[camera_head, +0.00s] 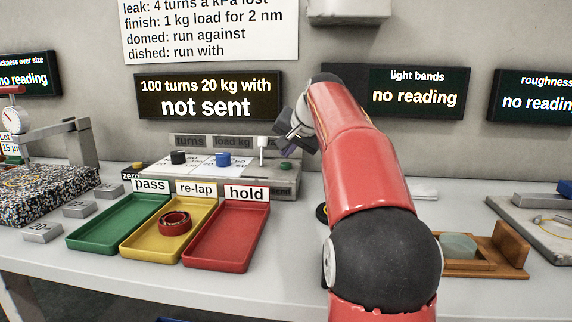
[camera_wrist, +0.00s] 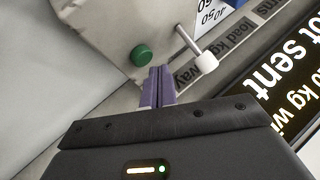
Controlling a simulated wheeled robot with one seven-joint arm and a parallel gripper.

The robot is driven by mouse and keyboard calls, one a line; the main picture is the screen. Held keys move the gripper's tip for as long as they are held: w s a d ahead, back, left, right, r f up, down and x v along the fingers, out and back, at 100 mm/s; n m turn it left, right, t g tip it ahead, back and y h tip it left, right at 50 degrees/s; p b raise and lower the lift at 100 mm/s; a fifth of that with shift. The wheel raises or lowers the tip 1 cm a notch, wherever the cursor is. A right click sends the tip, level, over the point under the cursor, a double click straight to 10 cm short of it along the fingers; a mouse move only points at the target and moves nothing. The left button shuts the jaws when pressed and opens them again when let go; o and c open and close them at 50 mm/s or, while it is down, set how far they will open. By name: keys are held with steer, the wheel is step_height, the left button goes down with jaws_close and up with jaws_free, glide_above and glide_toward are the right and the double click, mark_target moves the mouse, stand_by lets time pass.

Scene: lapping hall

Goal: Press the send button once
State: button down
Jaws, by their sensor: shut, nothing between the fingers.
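A green round button (camera_wrist: 141,55) sits on the grey control box in the wrist view, beside a white-tipped lever (camera_wrist: 207,62). In the head view the green button (camera_head: 285,166) is small at the right end of the control box (camera_head: 155,183). My gripper (camera_wrist: 160,72) has its purple fingers shut and empty, with the tips near the button and apart from it in the picture; I cannot tell the exact gap. My gripper (camera_head: 288,151) is partly hidden by my red arm in the head view. The display (camera_head: 208,97) reads "100 turns 20 kg with not sent".
The box also carries a black knob (camera_head: 178,158), a blue knob (camera_head: 222,159) and the white lever (camera_head: 263,148). In front stand green (camera_head: 90,236), yellow (camera_head: 140,247) and red (camera_head: 225,240) trays; a ring lies in the yellow one. The wall is close behind.

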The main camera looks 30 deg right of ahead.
mark_target(288, 165)
steer(key=shift+f, duration=0.1)
stand_by(0.3)
steer(key=shift+f, duration=0.35)
steer(key=shift+f+b, duration=0.55)
stand_by(0.6)
steer(key=shift+r, duration=0.15)
steer(key=shift+r+p, duration=0.8)
steer(key=shift+p, duration=0.2)
step_height(288, 165, up, 5)
steer(key=p, duration=0.5)
steer(key=shift+r, duration=0.15)
